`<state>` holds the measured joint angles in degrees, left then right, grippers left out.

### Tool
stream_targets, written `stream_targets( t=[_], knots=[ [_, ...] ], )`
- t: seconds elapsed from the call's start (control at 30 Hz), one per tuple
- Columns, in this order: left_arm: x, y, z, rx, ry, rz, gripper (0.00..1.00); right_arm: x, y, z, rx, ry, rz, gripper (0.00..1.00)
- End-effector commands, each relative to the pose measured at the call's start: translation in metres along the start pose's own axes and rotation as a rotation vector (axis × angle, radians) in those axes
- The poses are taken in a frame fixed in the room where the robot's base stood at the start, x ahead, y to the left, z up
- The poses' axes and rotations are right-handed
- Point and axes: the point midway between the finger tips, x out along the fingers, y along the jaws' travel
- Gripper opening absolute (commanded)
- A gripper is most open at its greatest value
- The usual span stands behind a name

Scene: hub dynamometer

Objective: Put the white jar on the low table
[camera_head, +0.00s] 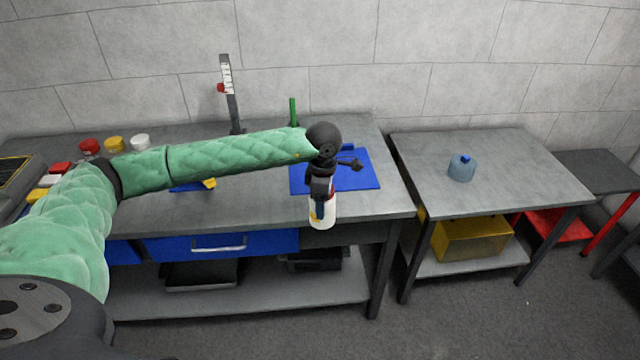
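A white jar (322,217), with a small coloured patch on its side, is at the tip of my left gripper (321,195). The fingers appear shut around its upper part and hide the top. The jar overlaps the front edge of the workbench (250,208) in the picture and looks upright. A grey table (530,180) stands right of the workbench, and a lower, darker table (597,172) stands at the far right. I cannot tell for sure which is the low table. My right gripper is not in view.
A blue jug (461,168) stands on the middle table, with free room around it. A yellow box (473,240) is on its shelf. A blue mat (350,180) lies on the workbench. A height gauge (231,95) and lidded jars (115,145) are farther left.

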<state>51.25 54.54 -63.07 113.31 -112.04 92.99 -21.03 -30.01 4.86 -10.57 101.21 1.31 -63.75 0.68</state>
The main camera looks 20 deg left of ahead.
Motion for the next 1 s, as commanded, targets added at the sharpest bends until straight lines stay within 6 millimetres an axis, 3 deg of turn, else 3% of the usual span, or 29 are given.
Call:
stream_targets(
  t=[1.0],
  knots=[
    [0.141, -0.091, 0.041, 1.463, -0.002, 0.0, 0.28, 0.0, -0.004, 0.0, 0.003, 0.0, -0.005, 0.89]
  ],
)
